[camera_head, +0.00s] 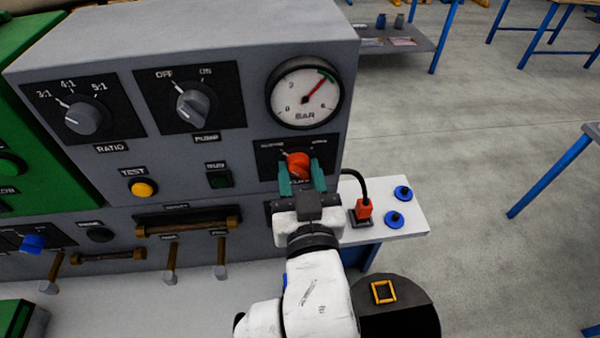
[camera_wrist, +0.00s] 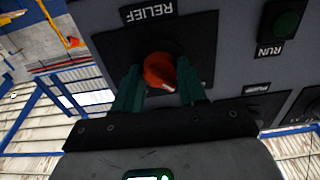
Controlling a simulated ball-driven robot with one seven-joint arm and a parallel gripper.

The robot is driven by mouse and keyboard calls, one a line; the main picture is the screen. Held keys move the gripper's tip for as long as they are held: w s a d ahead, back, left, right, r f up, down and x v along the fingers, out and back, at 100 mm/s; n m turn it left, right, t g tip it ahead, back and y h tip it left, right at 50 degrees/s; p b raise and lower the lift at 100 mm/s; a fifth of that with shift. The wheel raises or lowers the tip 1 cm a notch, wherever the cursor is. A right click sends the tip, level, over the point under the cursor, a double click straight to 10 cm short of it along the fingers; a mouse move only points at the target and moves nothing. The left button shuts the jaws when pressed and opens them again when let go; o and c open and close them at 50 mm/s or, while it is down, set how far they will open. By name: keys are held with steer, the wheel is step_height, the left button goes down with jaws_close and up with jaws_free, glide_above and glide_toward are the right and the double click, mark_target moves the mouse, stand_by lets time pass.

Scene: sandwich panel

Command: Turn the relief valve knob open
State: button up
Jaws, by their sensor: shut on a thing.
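The relief valve knob (camera_head: 298,164) is orange-red and sits on a black plate on the grey panel, below the round BAR gauge (camera_head: 305,92). In the wrist view the knob (camera_wrist: 160,72) shows under the upside-down RELIEF label (camera_wrist: 148,10), with a white mark on its lower right side. My gripper (camera_head: 301,176) has its two green fingers on either side of the knob and is shut on it. In the wrist view my gripper (camera_wrist: 160,88) faces the panel from close by. The plate's wording is too small to read surely. The gauge's red needle points to the upper right.
The RUN button (camera_head: 219,176) and yellow TEST button (camera_head: 142,188) are left of the knob. The PUMP knob (camera_head: 194,104) and RATIO knob (camera_head: 84,116) are higher left. A red plug (camera_head: 363,210) with a black cable stands on the white ledge at right, beside blue knobs (camera_head: 394,219).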

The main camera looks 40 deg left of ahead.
steer(key=shift+f+m+b, duration=0.1)
steer(key=shift+m+b, duration=0.25)
steer(key=shift+m, duration=0.05)
steer(key=shift+c, duration=0.3)
steer(key=m+b, duration=0.2)
steer(key=m, duration=0.1)
steer(key=m+b, duration=0.2)
steer(key=m, duration=0.3)
steer(key=shift+m+b, duration=0.3)
steer(key=m+b, duration=0.1)
steer(key=m, duration=0.3)
steer(key=m+b, duration=0.1)
steer(key=m, duration=0.3)
steer(key=shift+b, duration=0.35)
steer(key=shift+m, duration=0.5)
steer(key=o, duration=1)
steer(key=shift+o, duration=0.2)
